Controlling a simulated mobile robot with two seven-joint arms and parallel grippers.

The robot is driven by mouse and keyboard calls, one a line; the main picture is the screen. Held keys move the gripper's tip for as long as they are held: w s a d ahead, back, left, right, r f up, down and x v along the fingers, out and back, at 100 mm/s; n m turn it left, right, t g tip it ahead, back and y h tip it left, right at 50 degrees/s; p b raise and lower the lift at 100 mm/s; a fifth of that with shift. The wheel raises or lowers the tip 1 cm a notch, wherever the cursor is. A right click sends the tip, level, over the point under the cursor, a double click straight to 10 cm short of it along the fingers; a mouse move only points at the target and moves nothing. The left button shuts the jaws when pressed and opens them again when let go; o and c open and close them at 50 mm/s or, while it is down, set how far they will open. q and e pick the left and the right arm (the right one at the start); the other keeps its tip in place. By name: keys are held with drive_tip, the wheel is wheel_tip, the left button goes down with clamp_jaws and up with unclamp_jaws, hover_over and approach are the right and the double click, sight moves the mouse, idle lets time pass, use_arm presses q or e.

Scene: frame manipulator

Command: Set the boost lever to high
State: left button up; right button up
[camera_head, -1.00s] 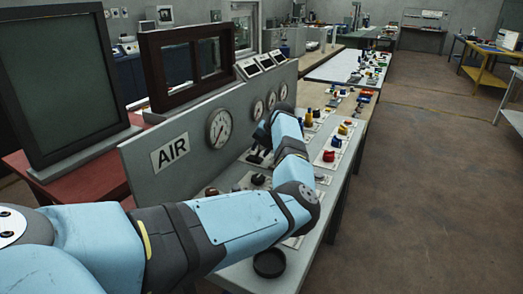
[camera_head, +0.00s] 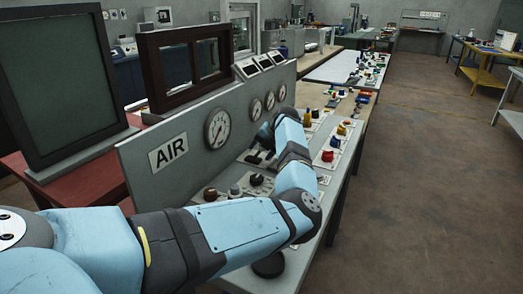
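The grey control panel (camera_head: 135,160) marked AIR carries black levers (camera_head: 256,158) on its sloping desk, below the gauges. I cannot read which of them is the boost lever, or its setting. My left arm reaches across the desk from the left, and its forearm bends away toward the gauges. My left gripper (camera_head: 264,136) is at the far end, just beyond the black levers and close to the upright panel. It is small, dark and mostly hidden by my forearm, so its fingers and any contact cannot be made out. My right gripper is not in view.
Round gauges (camera_head: 218,128) line the upright panel. Black and red knobs (camera_head: 257,180) stand near my arm, and red and yellow buttons (camera_head: 328,156) lie right of it. A black disc (camera_head: 268,266) is at the desk's front. The floor (camera_head: 430,200) at the right is clear.

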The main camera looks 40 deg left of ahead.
use_arm(q)
drive_tip(key=v, duration=1.3)
drive_tip(key=shift+r, duration=0.35)
drive_tip(key=shift+d, duration=0.1)
drive_tip(key=shift+f, duration=0.1)
